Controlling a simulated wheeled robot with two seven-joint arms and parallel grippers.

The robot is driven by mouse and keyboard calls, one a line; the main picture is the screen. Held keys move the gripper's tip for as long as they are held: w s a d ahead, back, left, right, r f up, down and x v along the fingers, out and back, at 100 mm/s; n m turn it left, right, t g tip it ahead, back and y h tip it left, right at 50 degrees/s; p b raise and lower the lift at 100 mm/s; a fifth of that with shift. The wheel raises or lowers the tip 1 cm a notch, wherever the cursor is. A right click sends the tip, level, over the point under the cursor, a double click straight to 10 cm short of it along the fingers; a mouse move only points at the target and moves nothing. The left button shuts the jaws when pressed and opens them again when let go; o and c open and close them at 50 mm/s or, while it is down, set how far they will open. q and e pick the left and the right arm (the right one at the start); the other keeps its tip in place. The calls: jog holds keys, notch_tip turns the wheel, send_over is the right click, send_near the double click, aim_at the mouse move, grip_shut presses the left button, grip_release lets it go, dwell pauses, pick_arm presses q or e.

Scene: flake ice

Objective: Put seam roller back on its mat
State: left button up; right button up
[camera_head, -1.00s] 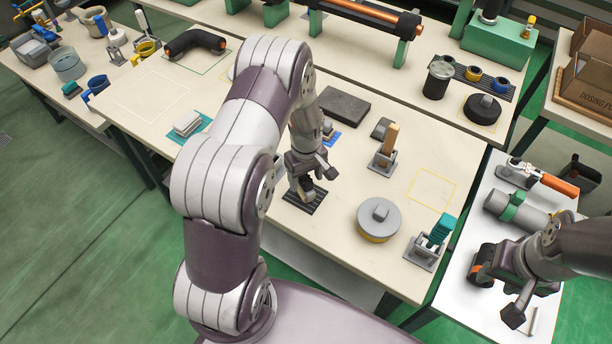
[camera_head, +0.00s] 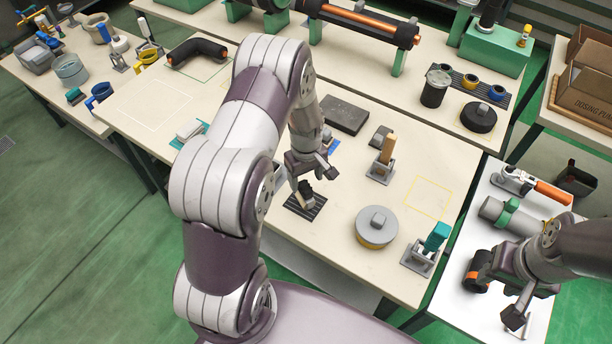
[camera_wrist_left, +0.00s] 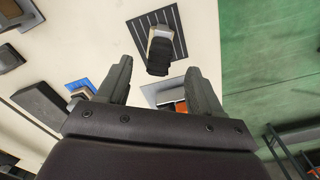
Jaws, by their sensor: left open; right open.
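The seam roller (camera_head: 306,196), with a black end and a pale grey part, rests on the black striped mat (camera_head: 318,211). In the left wrist view the roller (camera_wrist_left: 159,56) is over the striped mat (camera_wrist_left: 134,27), its black end reaching the mat's near edge; I cannot tell whether it stands or leans. My left gripper (camera_head: 309,178) is open just above and behind the roller, apart from it. Its two spread fingers (camera_wrist_left: 159,88) have the roller beyond their tips. My right gripper (camera_head: 502,296) is open over the white side table.
A grey round weight (camera_head: 376,226), a wooden-handled tool (camera_head: 387,155) and a teal-handled clamp (camera_head: 430,248) stand to the right. A dark flat block (camera_head: 344,114) lies behind. A black-and-orange roll (camera_head: 478,272) is beside my right gripper. The yellow outlined area (camera_head: 429,197) is empty.

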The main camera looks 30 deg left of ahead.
pick_arm(q)
jog(key=shift+r+p, duration=0.9)
jog(key=shift+r, duration=0.3)
jog(key=shift+r, duration=0.1)
notch_tip(320, 180, up, 12)
jog(key=b, duration=0.2)
jog(key=shift+r+b, duration=0.25)
jog(key=shift+b, duration=0.05)
